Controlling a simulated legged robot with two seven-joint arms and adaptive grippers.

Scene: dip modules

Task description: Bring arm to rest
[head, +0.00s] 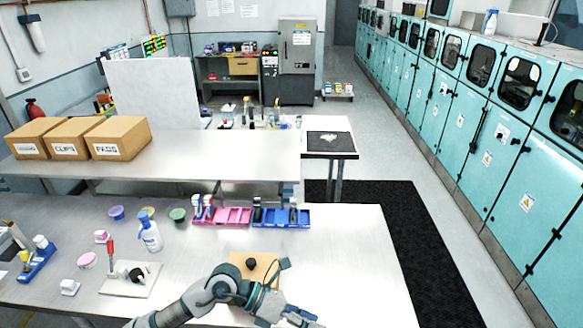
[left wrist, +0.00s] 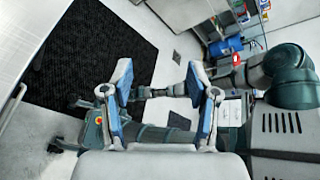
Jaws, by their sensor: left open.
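My left arm (head: 222,285) enters the head view from the bottom left and reaches across the front of the workbench (head: 350,255). Its left gripper (head: 302,316) is at the bottom edge, partly cut off, to the right of a tan block (head: 240,262) with a black knob. In the left wrist view my left gripper (left wrist: 160,80) has its two blue-padded fingers spread wide with nothing between them. That view looks past the bench edge towards the floor and parts of my own body. My right gripper is not in view.
Blue tool bin (head: 281,218), pink bin (head: 232,217), white bottle (head: 150,235), small bowls and a white board (head: 130,280) with a red-handled tool stand on the bench. Cartons (head: 120,137) sit on the shelf behind. The bench's right side is clear. A dark mat (head: 425,250) lies beyond.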

